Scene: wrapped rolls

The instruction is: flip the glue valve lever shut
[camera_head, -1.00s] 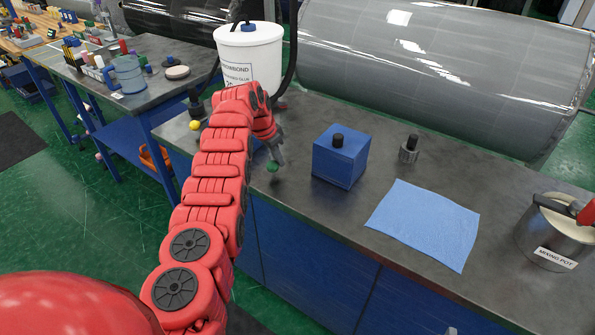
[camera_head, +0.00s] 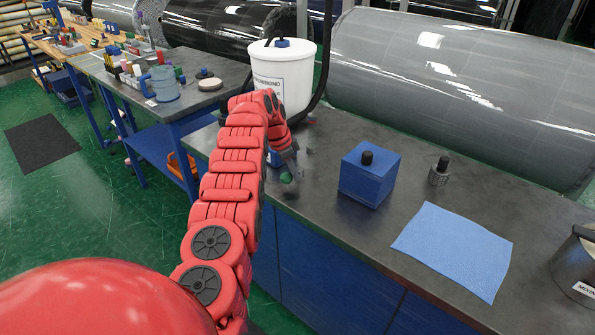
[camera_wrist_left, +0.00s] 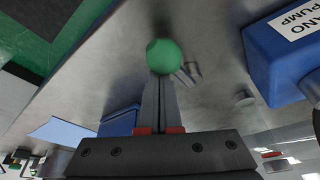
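A green ball knob (camera_head: 286,178) shows at the tip of my left gripper (camera_head: 288,167), near the bench's front edge. In the left wrist view the green knob (camera_wrist_left: 164,57) sits right at the fingertips of my left gripper (camera_wrist_left: 161,82). The fingers look closed together, with the knob at or just past their ends; I cannot tell if they touch it. A small grey metal piece (camera_wrist_left: 190,73) shows behind the knob; how it joins the knob is unclear. The white glue bucket (camera_head: 283,75) stands behind my left arm. My right gripper is out of view.
A blue box labelled PUMP (camera_wrist_left: 285,60) is close beside the left gripper. A blue cube with a black knob (camera_head: 366,178), a small metal cylinder (camera_head: 439,173), a blue cloth (camera_head: 453,250) and a pot (camera_head: 578,268) stand or lie to the right. A large wrapped roll (camera_head: 450,90) lies behind.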

